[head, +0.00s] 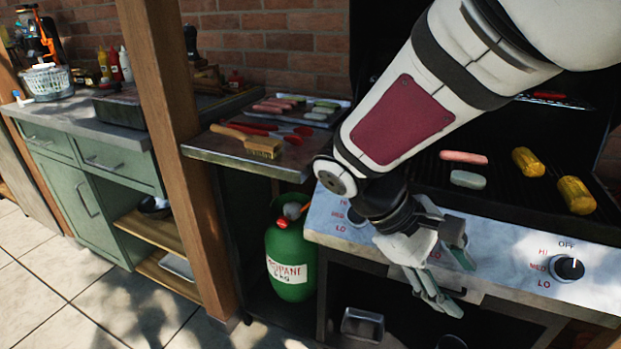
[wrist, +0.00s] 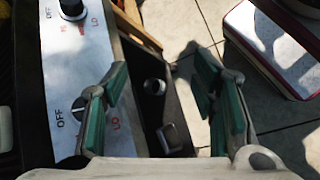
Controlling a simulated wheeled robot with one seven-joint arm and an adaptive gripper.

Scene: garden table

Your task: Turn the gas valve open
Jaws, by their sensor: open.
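A green propane tank (head: 291,262) with a white label stands on a low shelf below the side table, left of the grill. Its gas valve (head: 283,223), a small red-orange part, is on top beside a grey fitting. My gripper (head: 455,282) is open and empty, in front of the grill's control panel, to the right of the tank and apart from it. In the wrist view my gripper (wrist: 160,68) shows two spread green-padded fingers with nothing between them. I cannot make out the tank or valve in the wrist view.
The grill panel (head: 500,262) with its black knob (head: 567,268) is close to my gripper. A wooden post (head: 180,150) stands left of the tank. The side table (head: 230,153) overhangs the tank. A red-and-white box (wrist: 275,50) stands on the tiled floor.

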